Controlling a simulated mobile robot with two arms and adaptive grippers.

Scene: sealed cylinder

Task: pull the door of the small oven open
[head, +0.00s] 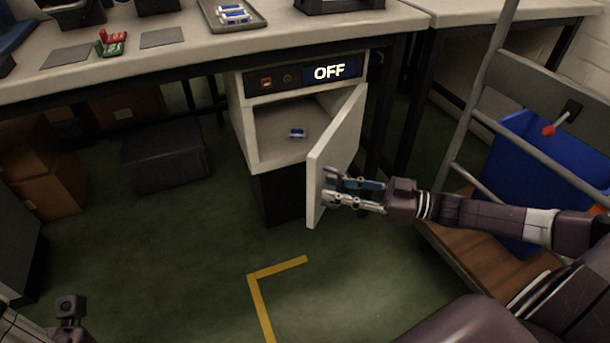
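The small oven (241,122) stands under the workbench, with a panel reading OFF (335,72) along its top. Its white door (340,140) is swung open toward the front right, hinged on the right, and the chamber shows. A small blue and white cylinder (297,133) lies inside on the oven floor. My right gripper (328,187) is at the door's outer face near its free edge, fingers pointing left around the handle area. Whether its fingers grip the handle is unclear. My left gripper (70,310) shows only in part at the bottom left corner.
A workbench (190,45) above holds a tray (258,18) with several cylinders. A blue bin (530,150) and grey rails stand at the right. A dark box (165,157) sits left of the oven. Green floor with a yellow corner mark (258,295) is free in front.

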